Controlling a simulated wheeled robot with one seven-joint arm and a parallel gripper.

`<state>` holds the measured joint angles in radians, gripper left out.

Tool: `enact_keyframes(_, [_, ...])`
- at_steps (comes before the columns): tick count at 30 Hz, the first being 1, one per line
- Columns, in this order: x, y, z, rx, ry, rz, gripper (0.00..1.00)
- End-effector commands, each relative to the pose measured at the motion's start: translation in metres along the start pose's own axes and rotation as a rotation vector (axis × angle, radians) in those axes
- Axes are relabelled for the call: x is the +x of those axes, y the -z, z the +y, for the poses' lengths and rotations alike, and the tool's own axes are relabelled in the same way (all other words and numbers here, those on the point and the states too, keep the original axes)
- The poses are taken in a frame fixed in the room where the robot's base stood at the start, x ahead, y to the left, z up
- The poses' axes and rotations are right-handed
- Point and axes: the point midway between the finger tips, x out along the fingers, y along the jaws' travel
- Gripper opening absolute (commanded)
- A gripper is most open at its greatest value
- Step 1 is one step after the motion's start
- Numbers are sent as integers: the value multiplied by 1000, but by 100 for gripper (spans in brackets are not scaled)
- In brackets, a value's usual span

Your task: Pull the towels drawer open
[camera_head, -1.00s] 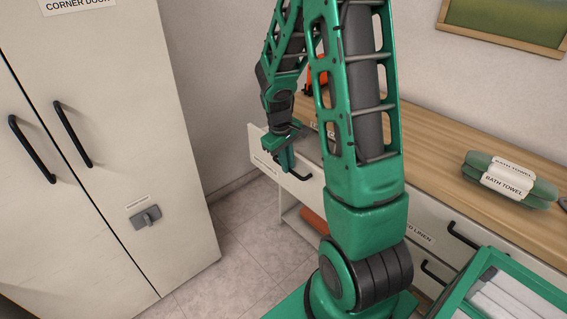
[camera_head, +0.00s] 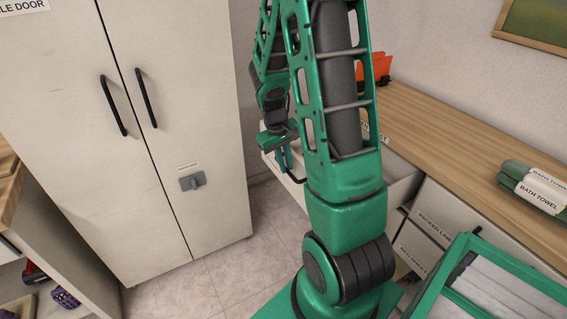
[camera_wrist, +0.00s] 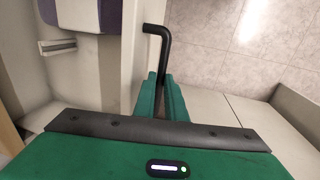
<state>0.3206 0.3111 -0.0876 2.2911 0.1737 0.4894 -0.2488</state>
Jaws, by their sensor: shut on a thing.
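The white drawer (camera_head: 402,189) stands pulled out from the wood-topped counter, partly hidden behind my arm. Its label is not readable here. My gripper (camera_head: 287,166) is shut on the drawer's black bar handle (camera_head: 298,179) at its front. The pale drawer front (camera_wrist: 126,60) is just left of the fingers.
A tall white cabinet (camera_head: 200,100) with two black handles stands at left. Tiled floor (camera_head: 262,215) lies open between it and the counter. A green-framed case (camera_head: 500,285) is at lower right.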

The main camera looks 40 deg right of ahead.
Motion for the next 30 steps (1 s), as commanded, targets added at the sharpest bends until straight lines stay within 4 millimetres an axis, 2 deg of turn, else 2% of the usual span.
enact_keyframes(11, [1,-3,0,3,0,-7,0])
enact_keyframes(12, [1,-3,1,3,0,-7,20])
enact_keyframes(13, [1,-3,1,3,0,-7,27])
enact_keyframes(14, [1,-3,1,3,0,-6,29])
enact_keyframes(23, [0,-2,2,4,0,-4,29])
enact_keyframes(26, [-7,-2,3,5,0,-2,29])
enact_keyframes(30, [-27,-2,3,5,0,0,29])
